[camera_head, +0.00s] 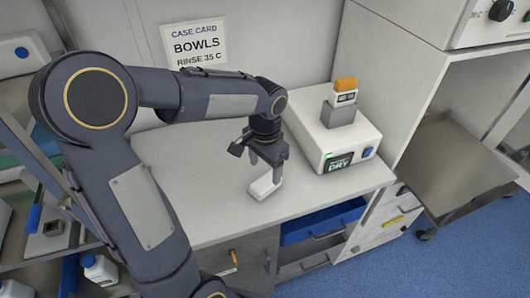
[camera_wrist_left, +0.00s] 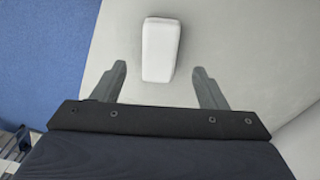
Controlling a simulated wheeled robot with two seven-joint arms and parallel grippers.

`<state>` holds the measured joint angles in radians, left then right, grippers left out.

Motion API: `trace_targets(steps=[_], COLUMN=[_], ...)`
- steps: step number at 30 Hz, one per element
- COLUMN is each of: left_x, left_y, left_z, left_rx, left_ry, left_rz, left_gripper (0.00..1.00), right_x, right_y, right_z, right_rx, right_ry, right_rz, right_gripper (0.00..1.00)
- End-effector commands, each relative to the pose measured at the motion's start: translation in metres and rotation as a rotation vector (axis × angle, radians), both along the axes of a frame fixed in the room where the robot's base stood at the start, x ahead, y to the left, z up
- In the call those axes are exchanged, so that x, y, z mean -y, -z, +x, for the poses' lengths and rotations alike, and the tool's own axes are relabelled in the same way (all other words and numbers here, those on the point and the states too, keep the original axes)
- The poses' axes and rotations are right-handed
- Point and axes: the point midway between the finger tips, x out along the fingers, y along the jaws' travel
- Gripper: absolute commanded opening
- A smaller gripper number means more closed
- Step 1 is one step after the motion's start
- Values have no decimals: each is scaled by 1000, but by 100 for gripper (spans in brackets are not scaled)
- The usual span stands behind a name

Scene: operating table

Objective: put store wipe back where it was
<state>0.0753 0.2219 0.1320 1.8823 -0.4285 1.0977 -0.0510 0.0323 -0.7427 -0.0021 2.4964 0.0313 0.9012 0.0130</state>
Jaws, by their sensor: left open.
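A small white block-shaped object (camera_head: 265,187), possibly the store wipe, lies on the light worktop (camera_head: 215,215) near its front edge. It also shows in the left wrist view (camera_wrist_left: 160,50), beyond and between the fingertips. My left gripper (camera_head: 266,172) is open, just above and beside it in the head view. In the wrist view its two fingers (camera_wrist_left: 161,88) stand apart with nothing between them. No label on the white object can be read. My right gripper is not in view.
A white device (camera_head: 335,140) reading "DRY" stands right of the gripper, with an orange-topped item (camera_head: 345,90) in its holder. A blue drawer (camera_head: 320,222) is below the worktop's front. A "BOWLS" case card (camera_head: 195,44) is on the back wall. Shelves with bottles stand at left.

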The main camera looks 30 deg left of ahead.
Motion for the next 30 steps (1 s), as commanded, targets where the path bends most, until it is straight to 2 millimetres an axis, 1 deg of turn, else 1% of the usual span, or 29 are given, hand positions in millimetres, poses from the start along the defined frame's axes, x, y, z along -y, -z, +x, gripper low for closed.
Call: trace_targets(steps=[1,6,11,13,14,17,19,21,24,27,30], left_x=[0,0,0,0,-1,1,4,10,21,31,38], left_y=[-12,-40,-53,-59,-61,-70,-73,-72,-66,-59,-53], left_z=[1,1,-2,-10,-16,-47,-75,-101,-132,-152,-164], left_rx=[5,2,4,20,32,96,154,214,292,355,393], left_ry=[-1,1,-3,-19,-31,-95,-157,-223,-312,-380,-426], left_rz=[-1,0,-3,-15,-25,-80,-136,-200,-290,-366,-416], left_gripper=[66,66,66,66,66,66,66,66,66,66,66], right_x=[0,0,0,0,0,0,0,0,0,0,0], right_y=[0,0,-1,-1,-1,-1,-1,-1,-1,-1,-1], right_z=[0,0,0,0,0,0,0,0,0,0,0], right_rx=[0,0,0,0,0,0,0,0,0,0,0], right_ry=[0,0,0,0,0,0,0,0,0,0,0], right_rz=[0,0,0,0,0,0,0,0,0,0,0], right_gripper=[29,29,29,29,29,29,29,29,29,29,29])
